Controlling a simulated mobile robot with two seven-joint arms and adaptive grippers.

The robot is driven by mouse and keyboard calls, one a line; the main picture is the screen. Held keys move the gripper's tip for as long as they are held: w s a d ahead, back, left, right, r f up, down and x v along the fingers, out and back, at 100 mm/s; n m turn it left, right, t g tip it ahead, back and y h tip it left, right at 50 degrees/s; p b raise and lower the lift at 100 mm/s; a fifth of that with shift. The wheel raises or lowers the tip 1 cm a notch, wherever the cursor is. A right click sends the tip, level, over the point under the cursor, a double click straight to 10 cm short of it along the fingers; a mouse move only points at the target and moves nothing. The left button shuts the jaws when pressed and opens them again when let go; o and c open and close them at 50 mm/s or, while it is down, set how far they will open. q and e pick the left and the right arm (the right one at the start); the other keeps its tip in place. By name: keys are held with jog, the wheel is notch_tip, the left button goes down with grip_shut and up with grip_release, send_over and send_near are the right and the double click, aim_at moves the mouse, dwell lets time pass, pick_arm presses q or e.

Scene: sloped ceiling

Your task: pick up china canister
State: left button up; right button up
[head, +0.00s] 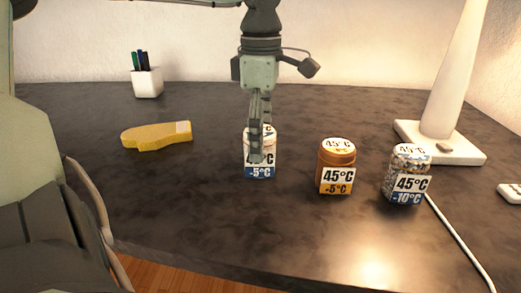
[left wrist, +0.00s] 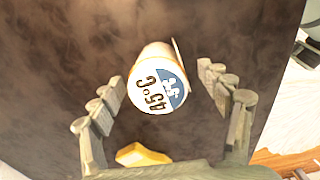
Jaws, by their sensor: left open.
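The white china canister (head: 249,165), with a "-5°C" label, stands upright on the dark table, partly hidden by my gripper. My left gripper (head: 259,148) comes down from above and its fingers overlap the canister's lid and front. In the left wrist view the canister's round lid (left wrist: 158,92), marked "45°C", shows between the two spread fingers of my left gripper (left wrist: 160,80). A gap shows on both sides of the lid. The gripper is open and I see no grip on the canister. My right gripper is not in view.
A brown canister (head: 337,168) and a speckled glass jar (head: 405,178) stand to the right. A yellow sponge-like item (head: 155,136) lies left, with a white pen cup (head: 148,82) behind. A white lamp (head: 465,150) stands at right, its cable running forward. The table's (head: 200,220) front is clear.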

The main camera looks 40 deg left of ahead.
pick_arm(q)
notch_tip(320, 180, down, 4)
jog(key=shift+w+a+r, duration=0.1)
jog(key=shift+r, duration=0.15)
jog(key=c, duration=1.4)
